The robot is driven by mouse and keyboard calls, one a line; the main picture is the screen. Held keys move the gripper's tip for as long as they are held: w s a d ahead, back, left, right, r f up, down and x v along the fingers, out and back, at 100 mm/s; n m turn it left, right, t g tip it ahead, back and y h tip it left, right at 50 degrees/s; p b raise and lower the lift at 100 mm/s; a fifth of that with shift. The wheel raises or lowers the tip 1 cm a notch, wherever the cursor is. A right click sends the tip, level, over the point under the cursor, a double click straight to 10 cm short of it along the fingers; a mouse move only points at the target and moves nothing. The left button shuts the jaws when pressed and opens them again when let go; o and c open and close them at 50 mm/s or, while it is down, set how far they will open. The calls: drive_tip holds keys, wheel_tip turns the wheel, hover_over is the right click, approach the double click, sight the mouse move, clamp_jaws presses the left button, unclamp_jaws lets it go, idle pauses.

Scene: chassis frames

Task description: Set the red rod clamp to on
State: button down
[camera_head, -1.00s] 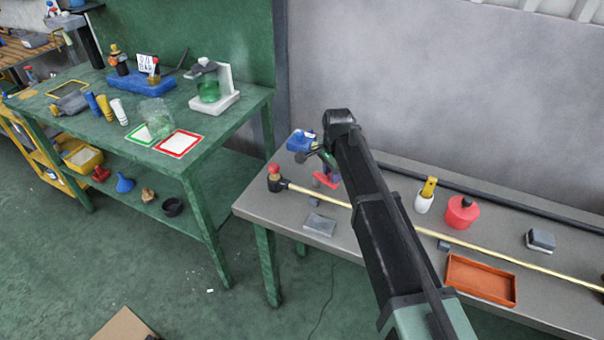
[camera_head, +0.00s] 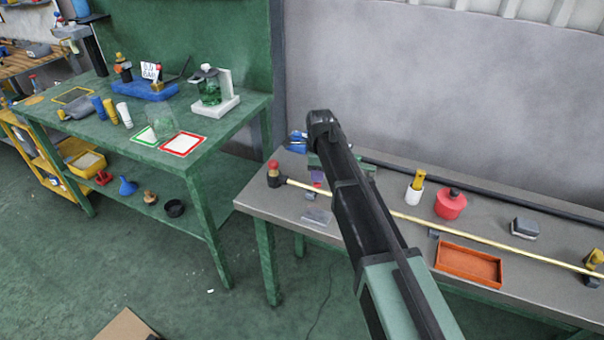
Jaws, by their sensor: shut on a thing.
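A pale brass rod (camera_head: 515,247) lies along the grey bench. At its left end is a dark block with a red top (camera_head: 274,172), which looks like the red rod clamp; its setting is too small to read. My arm reaches over the bench from the lower right and covers part of the rod. My gripper is largely hidden behind the arm's dark end, and its fingertips do not show clearly. A small purple piece (camera_head: 317,178) shows just left of the arm, near the rod; I cannot tell whether it touches my gripper.
A blue item (camera_head: 297,141) stands behind the clamp and a flat grey block (camera_head: 317,217) in front. Right of the arm are a white and yellow bottle (camera_head: 415,190), a red container (camera_head: 450,204), an orange tray (camera_head: 445,265) and a yellow-topped clamp (camera_head: 594,262).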

idle(0.3)
drive_tip(key=c, duration=0.9)
unclamp_jaws()
drive_tip(key=shift+o, duration=0.2)
wheel_tip(320, 180, up, 11)
drive_tip(key=p, duration=1.1)
drive_tip(key=shift+f, duration=0.1)
